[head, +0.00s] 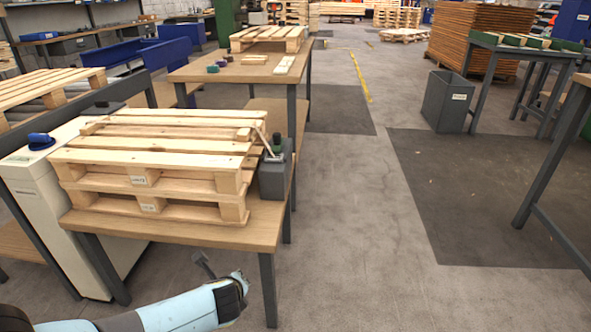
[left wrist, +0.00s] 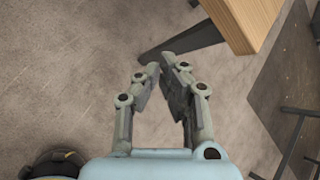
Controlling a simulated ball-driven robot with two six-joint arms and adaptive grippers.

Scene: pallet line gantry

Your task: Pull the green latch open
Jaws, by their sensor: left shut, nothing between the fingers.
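No part clearly readable as a green latch shows. A small dark green knob (head: 277,139) stands on a grey box (head: 273,178) at the right edge of the near wooden table (head: 262,224), beside the stacked pallets. My left gripper (left wrist: 165,68) shows in the left wrist view with its fingertips together and nothing between them. It is over bare floor, apart from a wooden table corner (left wrist: 252,18). In the head view my left arm reaches in low, in front of the near table, and its fingers are not clear. My right gripper is not in view.
Two wooden pallets (head: 150,159) lie stacked on the near table. A white cabinet (head: 62,205) with a blue knob (head: 40,141) stands at left. A further table (head: 235,72) holds small parts. Floor to the right is open, with a grey bin (head: 447,102) beyond.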

